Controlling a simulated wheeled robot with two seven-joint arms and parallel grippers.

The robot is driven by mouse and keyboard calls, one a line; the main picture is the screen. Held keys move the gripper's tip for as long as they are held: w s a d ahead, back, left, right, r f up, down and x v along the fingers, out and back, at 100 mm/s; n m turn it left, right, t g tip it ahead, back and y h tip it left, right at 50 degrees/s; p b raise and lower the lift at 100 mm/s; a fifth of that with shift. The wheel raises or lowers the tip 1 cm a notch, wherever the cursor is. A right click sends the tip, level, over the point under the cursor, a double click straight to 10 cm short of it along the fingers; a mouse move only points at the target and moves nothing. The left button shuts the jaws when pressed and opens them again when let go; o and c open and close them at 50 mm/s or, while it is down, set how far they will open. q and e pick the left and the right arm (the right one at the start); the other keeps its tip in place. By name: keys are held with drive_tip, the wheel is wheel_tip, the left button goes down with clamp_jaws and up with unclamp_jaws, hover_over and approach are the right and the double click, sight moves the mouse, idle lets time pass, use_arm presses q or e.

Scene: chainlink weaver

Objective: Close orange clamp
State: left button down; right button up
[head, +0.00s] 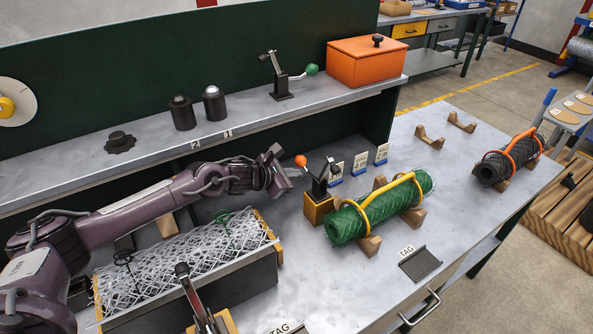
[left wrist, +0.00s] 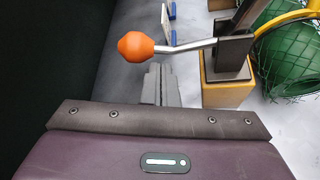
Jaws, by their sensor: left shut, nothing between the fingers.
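The orange clamp has an orange knob (head: 301,160) on a silver rod, joined to a dark bracket (head: 319,186) on a yellow-brown block (head: 318,208). In the head view it stands left of the green mesh roll. My left gripper (head: 290,178) is shut and empty, just left of the clamp and close to the knob. In the left wrist view, the knob (left wrist: 135,47) is ahead of the shut fingers (left wrist: 160,84), slightly left, with the rod (left wrist: 188,45) running right to the bracket (left wrist: 233,52). I see no clear contact. My right gripper is out of view.
The green mesh roll (head: 345,226) with a yellow handle lies right of the clamp. A wire-mesh panel (head: 170,262) lies below my left arm. A shelf (head: 240,122) holds a green-knobbed clamp (head: 283,85) and an orange box (head: 366,64). Another clamp-like lever (head: 190,290) stands at the front.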

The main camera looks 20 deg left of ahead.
use_arm(q)
drive_tip(key=shift+w+d+f, duration=0.3)
drive_tip(key=shift+w+d, duration=0.05)
drive_tip(key=shift+w, duration=0.2)
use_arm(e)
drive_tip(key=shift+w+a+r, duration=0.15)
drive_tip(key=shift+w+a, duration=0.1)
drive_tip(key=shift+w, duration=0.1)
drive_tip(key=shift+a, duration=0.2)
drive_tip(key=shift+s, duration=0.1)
use_arm(q)
drive_tip(key=shift+r, duration=0.2)
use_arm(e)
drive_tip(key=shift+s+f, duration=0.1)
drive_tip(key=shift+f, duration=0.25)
